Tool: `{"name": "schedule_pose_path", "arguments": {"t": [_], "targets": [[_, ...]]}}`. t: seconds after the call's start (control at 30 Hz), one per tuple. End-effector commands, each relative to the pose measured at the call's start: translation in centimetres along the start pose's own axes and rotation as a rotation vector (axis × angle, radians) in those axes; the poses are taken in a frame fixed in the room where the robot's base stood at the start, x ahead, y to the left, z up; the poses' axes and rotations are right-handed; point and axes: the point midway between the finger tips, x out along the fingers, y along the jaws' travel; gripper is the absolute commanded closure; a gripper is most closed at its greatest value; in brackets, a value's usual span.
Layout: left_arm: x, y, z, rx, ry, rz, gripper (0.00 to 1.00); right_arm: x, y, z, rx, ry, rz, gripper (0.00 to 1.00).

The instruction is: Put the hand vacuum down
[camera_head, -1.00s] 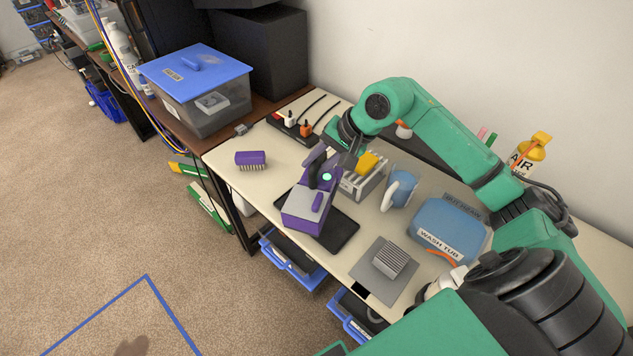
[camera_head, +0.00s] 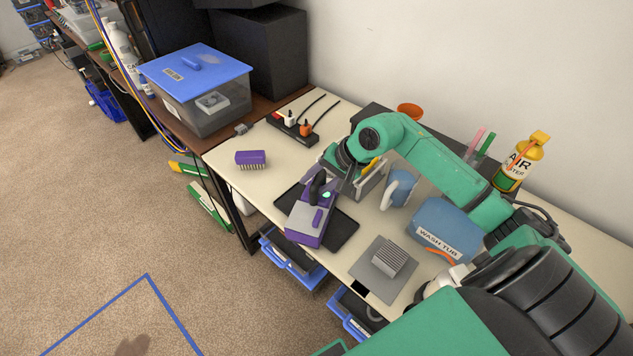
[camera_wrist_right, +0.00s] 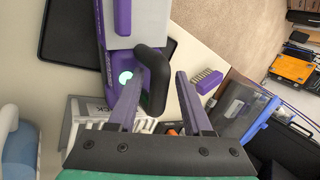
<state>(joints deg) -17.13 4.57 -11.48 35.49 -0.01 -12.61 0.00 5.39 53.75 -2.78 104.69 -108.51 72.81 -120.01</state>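The purple and grey hand vacuum (camera_head: 303,224) lies on a black mat (camera_head: 343,234) on the table, its black handle towards my right gripper (camera_head: 338,181). In the right wrist view the vacuum (camera_wrist_right: 124,14) is at the top, with its black handle (camera_wrist_right: 153,88) between my two purple fingers. The fingers of my right gripper (camera_wrist_right: 157,79) are spread, with a gap showing beside the handle; it appears open. The black mat (camera_wrist_right: 68,35) also shows there. My left gripper is out of view.
A purple brush (camera_head: 250,158) lies left of the vacuum. A power strip (camera_head: 289,126), a blue-handled jug (camera_head: 399,187), a blue wash tub (camera_head: 447,228) and a heatsink on a grey pad (camera_head: 371,274) stand around it. The table's front edge is close to the vacuum.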

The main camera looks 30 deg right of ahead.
Motion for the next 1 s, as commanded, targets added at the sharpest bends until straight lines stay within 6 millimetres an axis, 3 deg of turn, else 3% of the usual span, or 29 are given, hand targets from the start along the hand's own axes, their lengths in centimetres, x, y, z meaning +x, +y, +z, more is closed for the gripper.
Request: {"name": "schedule_pose_path", "arguments": {"t": [0.3,0.43,0.47,0.57,0.9,1.0], "targets": [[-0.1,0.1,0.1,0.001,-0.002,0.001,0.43,-0.1,-0.1,0.0,0.000,-0.001,-0.001,0.43],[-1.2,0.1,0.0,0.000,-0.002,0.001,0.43,-0.8,-0.5,0.1,0.002,-0.002,-0.002,0.43],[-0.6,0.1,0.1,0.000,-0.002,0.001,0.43,-0.8,-0.2,-0.1,0.001,0.001,0.000,0.43],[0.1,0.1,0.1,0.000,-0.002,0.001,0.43,-2.5,0.0,-0.1,-0.002,0.004,0.002,0.43],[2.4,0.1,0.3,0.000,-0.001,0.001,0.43,-10.6,-0.1,0.0,0.001,0.000,-0.001,0.43],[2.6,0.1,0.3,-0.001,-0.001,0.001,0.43,-11.9,-0.2,0.0,0.000,0.000,0.000,0.43]]}}
